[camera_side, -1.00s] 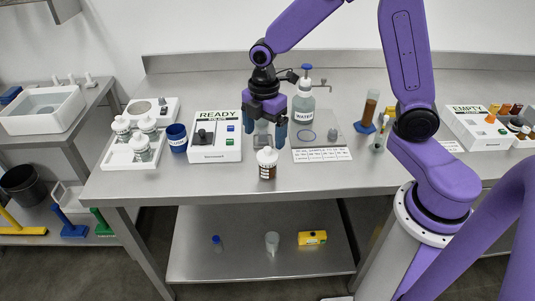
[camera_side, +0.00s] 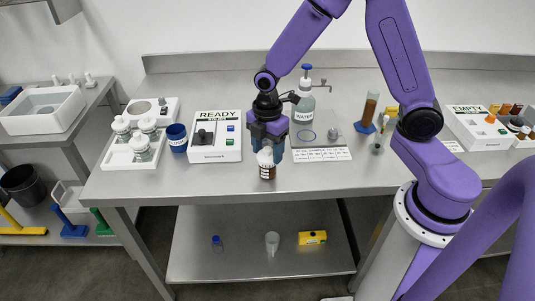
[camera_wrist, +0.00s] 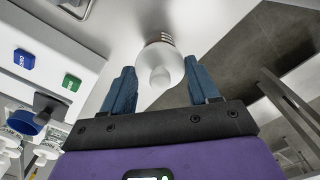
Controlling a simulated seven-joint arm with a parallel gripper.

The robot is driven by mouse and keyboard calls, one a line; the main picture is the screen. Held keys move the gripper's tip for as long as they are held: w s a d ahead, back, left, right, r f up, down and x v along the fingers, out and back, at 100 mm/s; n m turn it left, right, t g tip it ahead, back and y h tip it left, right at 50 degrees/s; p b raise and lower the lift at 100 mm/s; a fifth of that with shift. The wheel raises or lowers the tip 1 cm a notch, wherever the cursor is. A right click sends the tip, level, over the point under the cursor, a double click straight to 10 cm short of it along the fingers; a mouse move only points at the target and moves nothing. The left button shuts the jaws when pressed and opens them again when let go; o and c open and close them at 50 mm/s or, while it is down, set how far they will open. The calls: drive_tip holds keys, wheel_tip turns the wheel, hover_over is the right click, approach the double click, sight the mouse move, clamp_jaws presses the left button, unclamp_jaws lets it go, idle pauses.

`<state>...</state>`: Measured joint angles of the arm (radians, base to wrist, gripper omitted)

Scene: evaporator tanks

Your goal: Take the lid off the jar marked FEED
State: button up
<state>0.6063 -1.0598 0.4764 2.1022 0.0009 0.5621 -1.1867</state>
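My gripper (camera_side: 266,154) is just above and around the lid, pointing down. The lid partly hides the jar body in the wrist view.
A white box marked READY (camera_side: 215,140) stands just left of my gripper, with a blue cup (camera_side: 177,138) and a white tray of lidded jars (camera_side: 118,158) beyond it. A WATER bottle (camera_side: 303,106) stands behind to the right. The bench front right of the jar is clear.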

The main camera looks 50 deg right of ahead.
drive_tip(key=shift+r, duration=0.15)
drive_tip(key=shift+c, duration=0.4)
drive_tip(key=shift+r, duration=0.65)
drive_tip(key=s+d+r, duration=0.2)
drive_tip(key=s+r, duration=0.9)
drive_tip(key=s, duration=0.3)
hover_over(240, 176)
wheel_tip(240, 176, down, 10)
drive_tip(key=shift+m, duration=0.4)
drive_tip(key=shift+f, duration=4.3)
drive_tip(key=shift+f, duration=0.15)
